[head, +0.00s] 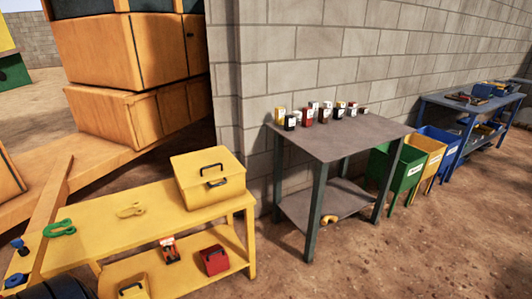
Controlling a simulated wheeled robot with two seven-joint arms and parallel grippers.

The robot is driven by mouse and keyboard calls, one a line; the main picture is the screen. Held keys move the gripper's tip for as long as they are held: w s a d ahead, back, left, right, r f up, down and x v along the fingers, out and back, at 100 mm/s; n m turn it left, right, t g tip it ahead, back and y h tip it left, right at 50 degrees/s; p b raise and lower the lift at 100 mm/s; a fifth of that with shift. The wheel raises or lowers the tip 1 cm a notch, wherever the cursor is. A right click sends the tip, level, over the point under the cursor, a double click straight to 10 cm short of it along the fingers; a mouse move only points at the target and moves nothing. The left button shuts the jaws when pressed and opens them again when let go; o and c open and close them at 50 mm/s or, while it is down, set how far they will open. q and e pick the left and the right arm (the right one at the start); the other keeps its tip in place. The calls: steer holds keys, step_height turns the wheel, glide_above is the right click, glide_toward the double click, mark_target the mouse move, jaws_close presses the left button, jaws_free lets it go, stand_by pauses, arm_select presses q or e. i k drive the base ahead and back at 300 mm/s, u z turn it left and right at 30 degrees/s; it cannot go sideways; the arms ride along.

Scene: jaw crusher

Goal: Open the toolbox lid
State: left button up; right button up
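A yellow toolbox (225,194) stands at the right end of a yellow workbench (105,232) in the head view. Its lid (188,164) is shut. A dark handle (211,166) is on the lid, and another dark handle (217,183) is on the front face. Neither of my grippers shows in this view, and nothing is touching the toolbox.
A green shackle (60,229) and a yellow one (130,211) lie on the workbench. A red box (214,260) sits on its lower shelf. A grey table (345,140) with several small containers stands to the right, near coloured bins (407,172). Open dirt ground lies in front.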

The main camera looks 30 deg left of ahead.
mark_target(192, 171)
steer(key=z, duration=0.3)
steer(key=i, duration=2.4)
steer(key=u, duration=1.7)
steer(key=i, duration=0.7)
steer(key=u, duration=0.65)
